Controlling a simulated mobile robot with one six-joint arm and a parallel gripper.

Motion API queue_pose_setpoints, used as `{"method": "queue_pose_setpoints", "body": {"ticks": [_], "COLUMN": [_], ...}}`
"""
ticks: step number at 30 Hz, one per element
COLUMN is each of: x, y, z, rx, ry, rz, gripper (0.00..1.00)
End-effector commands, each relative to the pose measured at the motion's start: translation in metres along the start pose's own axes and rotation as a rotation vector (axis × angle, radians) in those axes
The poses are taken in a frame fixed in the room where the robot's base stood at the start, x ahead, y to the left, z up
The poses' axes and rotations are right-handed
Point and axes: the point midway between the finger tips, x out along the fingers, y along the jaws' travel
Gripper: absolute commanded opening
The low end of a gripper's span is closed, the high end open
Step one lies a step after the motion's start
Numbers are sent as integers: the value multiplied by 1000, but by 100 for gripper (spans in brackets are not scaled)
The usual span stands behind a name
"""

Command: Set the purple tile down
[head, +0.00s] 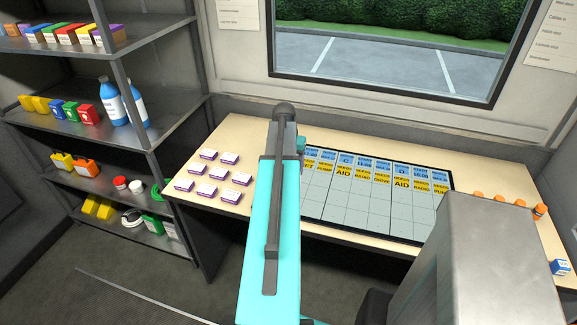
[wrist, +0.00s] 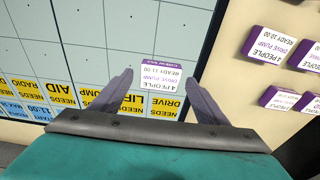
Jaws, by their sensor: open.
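In the wrist view a white tile with a purple edge (wrist: 161,70), printed "4 PEOPLE DRIVE PUMP READY 11:00", appears to lie on the gridded board (wrist: 85,50), in the column with a yellow DRIVE tile (wrist: 163,107) and near the board's dark border. My gripper (wrist: 159,79) is open, with one finger on each side of the tile and a gap to both. In the head view my teal arm hides the gripper and this tile; the board (head: 375,217) shows to the arm's right.
Several other purple-edged tiles (head: 209,190) lie on the desk (head: 225,140) left of the arm; some also show at right in the wrist view (wrist: 288,97). Blue and yellow tiles fill the board's upper rows. Orange bottles (head: 521,203) stand at the right. A shelf unit (head: 75,135) stands left.

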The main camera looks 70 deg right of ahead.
Motion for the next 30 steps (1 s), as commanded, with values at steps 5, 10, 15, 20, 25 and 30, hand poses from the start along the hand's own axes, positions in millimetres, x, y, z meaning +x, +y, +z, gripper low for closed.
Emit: {"method": "queue_pose_setpoints", "body": {"ticks": [5,10,15,20,25,30], "x": [-14,-33,-52,-70,-89,-105], "y": [0,0,0,0,0,0], "z": [0,0,0,0,0,0], "rx": [0,0,0,0,-1,-1], "ry": [1,2,2,2,2,1], "rz": [0,0,0,-1,-1,0], "gripper": [68,68,68,68,68,68]}}
